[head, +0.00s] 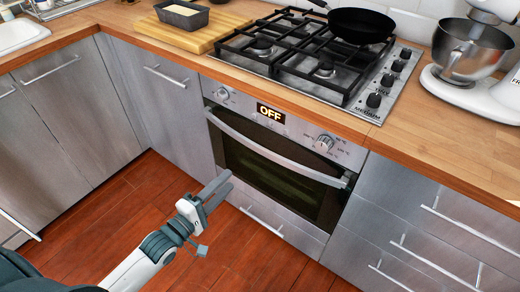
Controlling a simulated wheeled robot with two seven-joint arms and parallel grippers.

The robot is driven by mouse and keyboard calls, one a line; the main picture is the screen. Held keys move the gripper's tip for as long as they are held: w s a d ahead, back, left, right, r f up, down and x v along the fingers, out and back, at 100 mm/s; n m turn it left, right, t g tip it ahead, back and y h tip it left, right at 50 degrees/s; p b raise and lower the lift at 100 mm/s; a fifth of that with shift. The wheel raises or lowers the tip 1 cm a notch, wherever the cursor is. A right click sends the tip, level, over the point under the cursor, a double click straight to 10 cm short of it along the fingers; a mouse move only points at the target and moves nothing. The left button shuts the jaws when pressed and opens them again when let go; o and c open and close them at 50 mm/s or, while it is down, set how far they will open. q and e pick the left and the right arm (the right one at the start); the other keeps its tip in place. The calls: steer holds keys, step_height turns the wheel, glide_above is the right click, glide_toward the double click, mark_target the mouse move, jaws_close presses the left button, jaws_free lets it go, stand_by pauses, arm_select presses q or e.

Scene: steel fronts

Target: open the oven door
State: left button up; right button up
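The oven (285,150) is built into the steel fronts below the hob. Its dark glass door (270,172) is shut, and a long silver bar handle (275,155) runs along the door's top. The display above it reads OFF. My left gripper (224,184) is in front of the oven's lower left corner, below the handle's left end in the picture, and apart from the handle. Its two fingers point up and right with a gap between them and nothing held. My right gripper is not in view.
The gas hob (320,58) with a black pan (361,24) is above the oven. A stand mixer (470,60) stands right, a cutting board with a loaf tin (181,14) left.

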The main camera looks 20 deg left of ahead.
mark_target(259, 151)
arm_select(q)
steer(key=x, duration=1.7)
steer(key=shift+w+f, duration=0.1)
jaws_close()
